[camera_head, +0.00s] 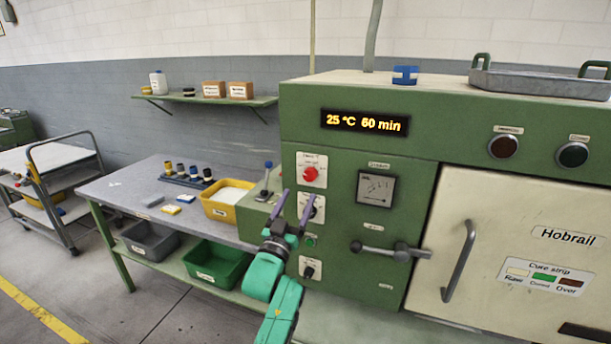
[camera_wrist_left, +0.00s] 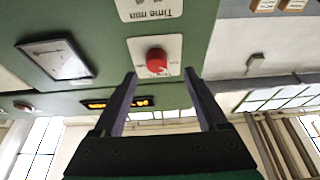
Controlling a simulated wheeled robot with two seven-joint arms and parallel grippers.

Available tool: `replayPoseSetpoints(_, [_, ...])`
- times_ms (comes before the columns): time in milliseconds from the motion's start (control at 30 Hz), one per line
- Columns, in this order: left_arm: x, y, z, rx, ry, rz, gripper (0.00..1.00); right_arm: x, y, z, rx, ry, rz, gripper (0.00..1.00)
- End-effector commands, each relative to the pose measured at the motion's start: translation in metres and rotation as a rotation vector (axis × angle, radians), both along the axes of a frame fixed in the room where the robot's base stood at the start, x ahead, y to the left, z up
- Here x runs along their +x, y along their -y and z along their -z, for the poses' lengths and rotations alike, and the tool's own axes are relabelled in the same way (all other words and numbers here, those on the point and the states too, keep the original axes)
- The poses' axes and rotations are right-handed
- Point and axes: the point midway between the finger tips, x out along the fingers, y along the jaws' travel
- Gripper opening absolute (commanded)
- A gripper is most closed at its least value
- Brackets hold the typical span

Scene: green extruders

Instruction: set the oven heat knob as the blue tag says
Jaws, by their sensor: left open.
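The green oven (camera_head: 455,130) has a display (camera_head: 364,122) reading 25 °C 60 min. A red knob (camera_head: 310,173) sits on a white plate at the oven's left front. It also shows in the left wrist view (camera_wrist_left: 156,60), upside down, beside a plate marked "Time min" (camera_wrist_left: 150,8). A dark knob (camera_head: 318,208) below it is partly hidden by my gripper. My left gripper (camera_head: 297,194) is open and empty, in front of the panel just below the red knob. In the wrist view the red knob appears between the fingertips, apart from them. A blue item (camera_head: 405,75), perhaps the tag, stands on the oven; its writing is unreadable.
A lower dark knob (camera_head: 309,270) and a lever handle (camera_head: 390,249) project from the oven front. The door handle (camera_head: 458,260) is at right. A grey table (camera_head: 130,185) with a yellow bin (camera_head: 222,212) and several bottles stands left. A metal tray (camera_head: 540,82) lies on top.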

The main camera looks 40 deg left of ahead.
Motion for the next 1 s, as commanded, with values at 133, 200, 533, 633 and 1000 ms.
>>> replayPoseSetpoints(133, [0.033,-0.011,-0.020,0.001,0.002,0.000,0.75,0.003,-0.007,-0.017,0.009,0.005,-0.001,0.50])
replayPoseSetpoints(200, [0.044,-0.015,-0.023,0.000,0.002,0.001,0.75,0.003,-0.005,-0.021,0.007,0.005,-0.002,0.50])
replayPoseSetpoints(533, [0.056,-0.019,-0.024,0.000,-0.001,0.001,0.75,0.003,0.007,-0.023,-0.010,0.005,0.002,0.50])
replayPoseSetpoints(633, [0.056,-0.019,-0.024,0.000,-0.001,0.001,0.56,0.003,0.007,-0.023,-0.010,0.005,0.002,0.50])
replayPoseSetpoints(1000, [0.056,-0.019,-0.024,0.009,-0.003,0.002,0.00,0.002,0.006,-0.022,-0.008,0.004,0.002,0.50])
